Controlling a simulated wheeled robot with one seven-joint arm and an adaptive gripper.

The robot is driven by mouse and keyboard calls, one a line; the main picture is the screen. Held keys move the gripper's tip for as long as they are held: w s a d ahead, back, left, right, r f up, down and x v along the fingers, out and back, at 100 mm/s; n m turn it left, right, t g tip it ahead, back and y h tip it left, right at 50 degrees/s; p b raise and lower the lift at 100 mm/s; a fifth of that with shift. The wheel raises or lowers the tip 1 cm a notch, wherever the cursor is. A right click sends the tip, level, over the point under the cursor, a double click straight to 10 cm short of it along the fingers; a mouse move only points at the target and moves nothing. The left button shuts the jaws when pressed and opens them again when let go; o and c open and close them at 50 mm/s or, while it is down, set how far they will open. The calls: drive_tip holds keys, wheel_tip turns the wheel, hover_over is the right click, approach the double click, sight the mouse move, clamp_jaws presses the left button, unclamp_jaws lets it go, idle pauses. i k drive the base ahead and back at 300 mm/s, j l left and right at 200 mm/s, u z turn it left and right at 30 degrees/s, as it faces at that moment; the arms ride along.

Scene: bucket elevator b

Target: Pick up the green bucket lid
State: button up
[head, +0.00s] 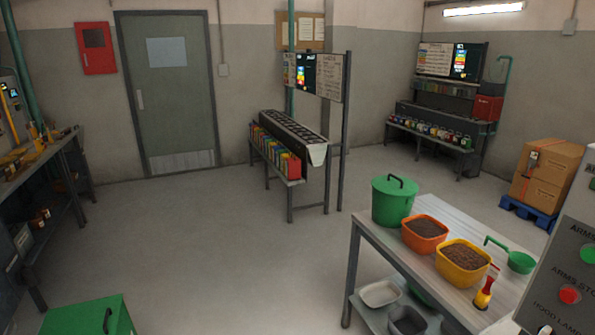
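A green bucket (391,209) stands upright at the far left corner of a light table. Its green lid (385,185) sits on top, with a dark arched handle (398,180). My gripper is not in view, so its state and its distance from the lid do not show.
The table (440,208) also holds an orange tub (425,244) and a yellow tub (461,274) with brown contents, a green scoop (521,262) and a red-yellow tool (484,294). A green box (75,318) stands at the lower left. The middle floor is clear.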

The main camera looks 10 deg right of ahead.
sight(390, 184)
drive_tip(key=i, duration=0.75)
drive_tip(key=i+j, duration=0.15)
drive_tip(key=i, duration=0.55)
drive_tip(key=i+l+z, duration=0.2)
drive_tip(key=i+z, duration=0.5)
drive_tip(key=z, duration=0.15)
drive_tip(key=i+z, duration=0.45)
